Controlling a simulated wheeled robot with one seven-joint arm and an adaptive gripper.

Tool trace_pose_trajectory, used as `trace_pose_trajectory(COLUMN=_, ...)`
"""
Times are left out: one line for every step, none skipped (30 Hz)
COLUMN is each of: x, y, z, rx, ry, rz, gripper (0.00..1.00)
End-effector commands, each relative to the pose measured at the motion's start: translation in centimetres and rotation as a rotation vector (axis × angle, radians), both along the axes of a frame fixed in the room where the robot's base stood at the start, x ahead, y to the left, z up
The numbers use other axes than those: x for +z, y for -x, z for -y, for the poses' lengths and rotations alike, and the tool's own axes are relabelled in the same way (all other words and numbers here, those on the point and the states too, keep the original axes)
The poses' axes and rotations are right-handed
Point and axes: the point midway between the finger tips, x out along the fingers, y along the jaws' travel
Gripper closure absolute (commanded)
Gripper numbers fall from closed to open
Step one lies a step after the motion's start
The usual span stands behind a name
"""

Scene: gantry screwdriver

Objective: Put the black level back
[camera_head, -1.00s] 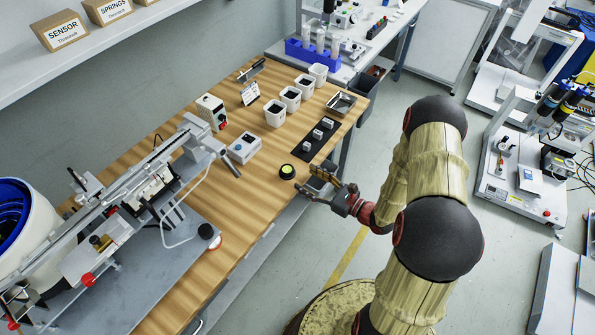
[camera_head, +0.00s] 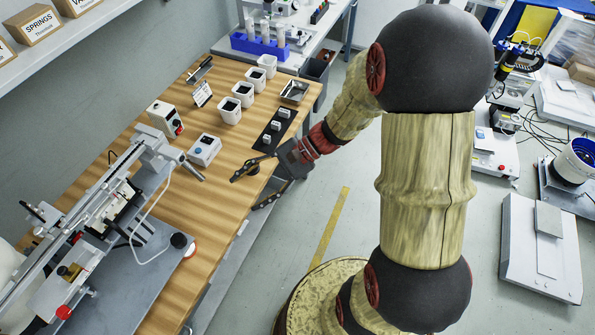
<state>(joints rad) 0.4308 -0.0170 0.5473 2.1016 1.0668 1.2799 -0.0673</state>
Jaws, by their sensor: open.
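The black level appears to be the small round black object (camera_head: 252,170) on the wooden bench near its front edge. It is partly hidden behind a finger of my gripper (camera_head: 243,194). My gripper reaches in from the right over the bench edge, with its two dark fingers spread wide and nothing seen between them. One finger passes across or close beside the round object; I cannot tell whether they touch. The other finger is lower in the picture, at the bench edge.
A black mat (camera_head: 264,145) with small grey blocks lies just behind the gripper. Several white cups (camera_head: 229,112) and a metal tray (camera_head: 294,91) stand farther back. A white box (camera_head: 204,150) and a rail machine (camera_head: 110,205) are at left. Bare wood lies between.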

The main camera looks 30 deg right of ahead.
Motion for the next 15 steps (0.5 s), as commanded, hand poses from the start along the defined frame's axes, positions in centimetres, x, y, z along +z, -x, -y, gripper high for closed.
trace_pose_trajectory(x=1.4, y=1.4, z=-0.6, rx=0.085, ry=0.087, rz=0.054, gripper=0.43)
trace_pose_trajectory(x=2.0, y=2.3, z=-0.7, rx=0.134, ry=0.142, rz=0.082, gripper=0.43)
trace_pose_trajectory(x=2.6, y=3.5, z=-0.8, rx=0.197, ry=0.215, rz=0.121, gripper=0.43)
trace_pose_trajectory(x=3.2, y=4.3, z=-0.7, rx=0.243, ry=0.269, rz=0.153, gripper=0.43)
trace_pose_trajectory(x=3.7, y=5.1, z=-0.6, rx=0.287, ry=0.325, rz=0.186, gripper=0.43)
trace_pose_trajectory(x=4.4, y=6.1, z=-0.3, rx=0.343, ry=0.4, rz=0.232, gripper=0.43)
trace_pose_trajectory(x=4.9, y=6.7, z=0.0, rx=0.382, ry=0.457, rz=0.269, gripper=0.43)
trace_pose_trajectory(x=5.4, y=7.3, z=0.4, rx=0.422, ry=0.514, rz=0.305, gripper=0.43)
trace_pose_trajectory(x=6.2, y=8.1, z=0.9, rx=0.47, ry=0.59, rz=0.356, gripper=0.43)
trace_pose_trajectory(x=6.8, y=8.5, z=1.4, rx=0.503, ry=0.647, rz=0.396, gripper=0.43)
trace_pose_trajectory(x=7.4, y=9.0, z=1.9, rx=0.537, ry=0.705, rz=0.436, gripper=0.43)
trace_pose_trajectory(x=8.4, y=9.4, z=2.6, rx=0.577, ry=0.782, rz=0.492, gripper=0.43)
trace_pose_trajectory(x=9.1, y=9.7, z=3.1, rx=0.602, ry=0.838, rz=0.535, gripper=0.43)
trace_pose_trajectory(x=9.8, y=10.0, z=3.6, rx=0.628, ry=0.892, rz=0.575, gripper=0.43)
trace_pose_trajectory(x=10.7, y=10.3, z=4.3, rx=0.656, ry=0.96, rz=0.629, gripper=0.43)
